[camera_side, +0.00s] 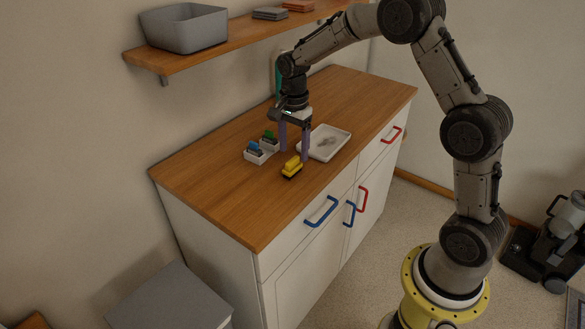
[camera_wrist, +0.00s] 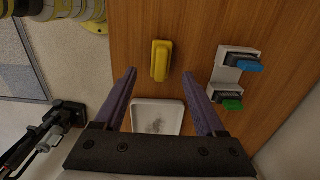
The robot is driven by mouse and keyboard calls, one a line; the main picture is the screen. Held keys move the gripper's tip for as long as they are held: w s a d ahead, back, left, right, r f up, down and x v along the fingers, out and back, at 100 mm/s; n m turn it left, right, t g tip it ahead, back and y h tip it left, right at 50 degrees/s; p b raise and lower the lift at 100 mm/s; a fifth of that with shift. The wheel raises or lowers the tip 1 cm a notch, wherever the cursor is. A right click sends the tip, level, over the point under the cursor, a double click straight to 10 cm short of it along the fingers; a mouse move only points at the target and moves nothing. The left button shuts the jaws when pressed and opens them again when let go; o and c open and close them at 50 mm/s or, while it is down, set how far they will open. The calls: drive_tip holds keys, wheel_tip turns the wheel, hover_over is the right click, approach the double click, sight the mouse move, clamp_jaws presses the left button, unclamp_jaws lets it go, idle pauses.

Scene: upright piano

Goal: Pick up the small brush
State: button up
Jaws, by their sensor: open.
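The yellow block-shaped thing with a dark underside, which looks like the small brush (camera_side: 292,168), lies on the wooden cabinet top (camera_side: 225,185) near its front edge. In the wrist view the brush (camera_wrist: 161,60) is upright in the picture, just beyond the fingertips and between their lines. My gripper (camera_side: 294,154) is open and empty, its two purple fingers pointing down above the worktop, close to the brush. In the wrist view my gripper (camera_wrist: 159,73) has one finger on each side, apart from the brush. The brush's underside is mostly hidden.
A white tray (camera_side: 344,147) with a grey smudge lies right of the gripper. A white holder (camera_side: 257,159) with blue and green pieces stands left. A shelf (camera_side: 232,42) with a grey bin (camera_side: 185,27) hangs above. The worktop's left part is clear.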

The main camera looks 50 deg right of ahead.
sight(292, 159)
wheel_tip(292, 159, down, 5)
drive_tip(key=shift+a+r, duration=0.1)
drive_tip(key=shift+a, duration=0.05)
drive_tip(key=shift+w, duration=0.1)
clamp_jaws()
